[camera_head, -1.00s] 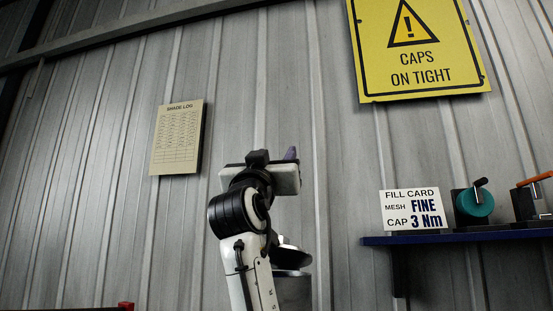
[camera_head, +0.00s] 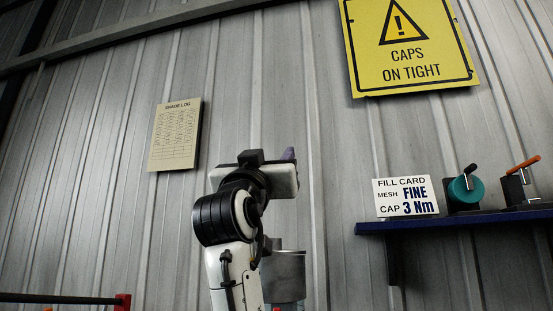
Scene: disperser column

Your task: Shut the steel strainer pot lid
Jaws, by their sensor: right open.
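The steel strainer pot (camera_head: 286,276) stands low in the middle, partly behind my right arm. It is a grey metal cylinder and its top edge looks level. No raised lid shows above it; whether the lid lies flat on top is too small to tell. My right gripper (camera_head: 288,156) is raised above the pot, apart from it, and is seen from behind. My left gripper is out of view.
A blue shelf (camera_head: 455,225) at the right carries a fill card (camera_head: 405,196), a teal round device (camera_head: 466,189) and an orange-handled device (camera_head: 516,184). A red post with a dark rail (camera_head: 60,298) is at the lower left. A corrugated wall stands behind.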

